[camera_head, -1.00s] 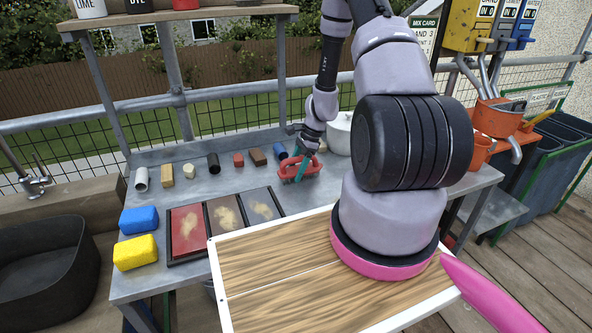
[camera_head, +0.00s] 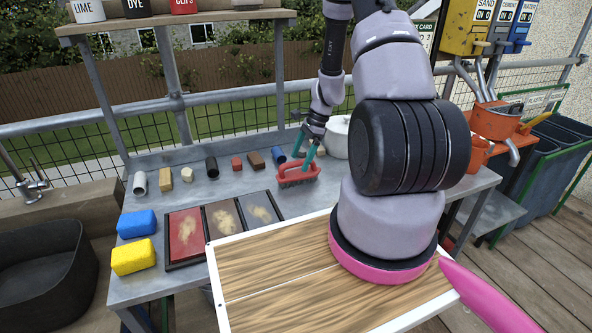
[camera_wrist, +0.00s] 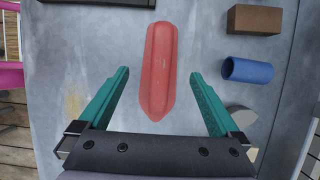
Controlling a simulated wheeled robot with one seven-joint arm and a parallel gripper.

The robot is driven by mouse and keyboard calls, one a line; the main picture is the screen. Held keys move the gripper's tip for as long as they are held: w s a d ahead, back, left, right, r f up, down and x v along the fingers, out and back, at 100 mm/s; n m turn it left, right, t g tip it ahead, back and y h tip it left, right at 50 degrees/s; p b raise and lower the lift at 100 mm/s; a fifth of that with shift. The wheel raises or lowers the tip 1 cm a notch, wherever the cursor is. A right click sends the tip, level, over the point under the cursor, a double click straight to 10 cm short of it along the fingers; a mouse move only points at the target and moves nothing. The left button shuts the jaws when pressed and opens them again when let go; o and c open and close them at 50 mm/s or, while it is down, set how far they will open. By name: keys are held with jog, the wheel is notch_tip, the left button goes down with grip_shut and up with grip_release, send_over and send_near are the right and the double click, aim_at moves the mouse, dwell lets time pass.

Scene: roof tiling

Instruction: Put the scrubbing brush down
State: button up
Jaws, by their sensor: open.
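The scrubbing brush (camera_head: 298,174) has a red handle and dark bristles. It rests upright, bristles down, on the grey metal bench (camera_head: 235,190). In the wrist view the brush (camera_wrist: 158,70) lies centred ahead of and between the fingers. My gripper (camera_head: 304,149) is above and just behind the brush, its teal fingers spread wide. In the wrist view my gripper (camera_wrist: 158,98) is open and both fingers stand clear of the brush.
Small blocks and cylinders line the bench's back, among them a blue cylinder (camera_head: 278,156) and a brown block (camera_head: 256,160) near the brush. A white pot (camera_head: 336,137) stands to the right. Sample trays (camera_head: 184,236) and blue and yellow sponges (camera_head: 134,258) lie front left.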

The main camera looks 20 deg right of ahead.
jog(key=v, duration=0.5)
jog(key=shift+d+r, duration=0.1)
jog(key=shift+r, duration=0.2)
jog(key=shift+w+r, duration=0.1)
jog(key=shift+r, duration=0.35)
jog(key=s+a+r+n+t+h, duration=0.1)
jog(key=s+a+r+n, duration=0.15)
jog(key=r, duration=0.85)
jog(key=s+a+r+n+t, duration=0.2)
jog(key=a+r+n, duration=0.2)
jog(key=r, duration=0.7)
jog(key=s+a+r+n+t, duration=0.2)
jog(key=s+r+n, duration=0.1)
jog(key=s+r, duration=0.4)
jog(key=s+a+r+n+t+h, duration=0.1)
jog(key=s+a+r+n+t, duration=0.1)
jog(key=s+r+n, duration=0.2)
jog(key=s+r, duration=0.3)
jog(key=s, duration=0.2)
jog(key=shift+s+r, duration=0.25)
jog(key=shift+r, duration=0.1)
jog(key=shift+w+n, duration=0.1)
jog(key=shift+n, duration=0.15)
